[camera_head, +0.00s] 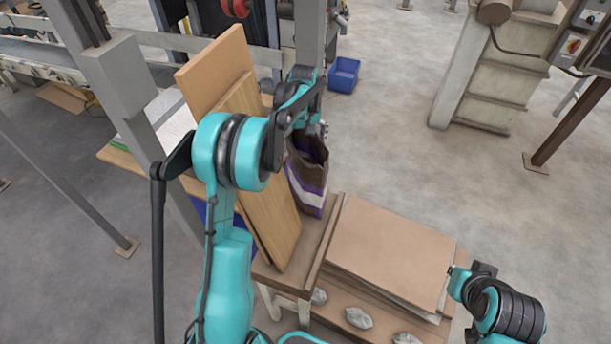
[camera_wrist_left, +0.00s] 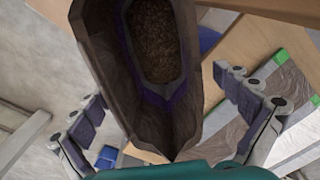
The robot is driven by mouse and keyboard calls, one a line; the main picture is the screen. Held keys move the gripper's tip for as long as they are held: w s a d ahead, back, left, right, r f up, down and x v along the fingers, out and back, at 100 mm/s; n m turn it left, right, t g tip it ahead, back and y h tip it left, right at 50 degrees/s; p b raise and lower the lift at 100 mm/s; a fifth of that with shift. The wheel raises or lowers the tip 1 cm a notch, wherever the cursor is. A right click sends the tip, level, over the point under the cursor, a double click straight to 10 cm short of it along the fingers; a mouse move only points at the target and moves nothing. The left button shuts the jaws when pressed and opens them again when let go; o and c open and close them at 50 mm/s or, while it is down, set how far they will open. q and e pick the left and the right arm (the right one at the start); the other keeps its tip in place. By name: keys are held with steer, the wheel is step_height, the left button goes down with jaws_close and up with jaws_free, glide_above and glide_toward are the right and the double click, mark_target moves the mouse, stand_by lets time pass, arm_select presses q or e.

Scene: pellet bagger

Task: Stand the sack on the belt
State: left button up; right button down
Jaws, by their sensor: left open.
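The sack (camera_head: 308,178) is brown with purple and white bands and stands upright beside the leaning boards. In the left wrist view its open mouth (camera_wrist_left: 155,45) shows brown pellets inside. My left gripper (camera_head: 318,130) is at the sack's top. In the left wrist view my left gripper (camera_wrist_left: 168,108) is open, one finger on each side of the sack, with gaps between. My right gripper (camera_head: 462,280) is at the lower right, by the cardboard stack; its fingers are too small to read. A conveyor, likely the belt (camera_head: 38,52), runs at the back left.
Tall wooden boards (camera_head: 262,170) lean just left of the sack. A grey post (camera_head: 310,35) rises behind. A blue bin (camera_head: 343,74) stands on the floor.

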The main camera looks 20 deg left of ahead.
mark_target(307, 156)
arm_select(q)
steer(key=f, duration=0.5)
steer(key=shift+w+d+f+b, duration=0.1)
steer(key=shift+d+b, duration=0.3)
steer(key=c, duration=1.5)
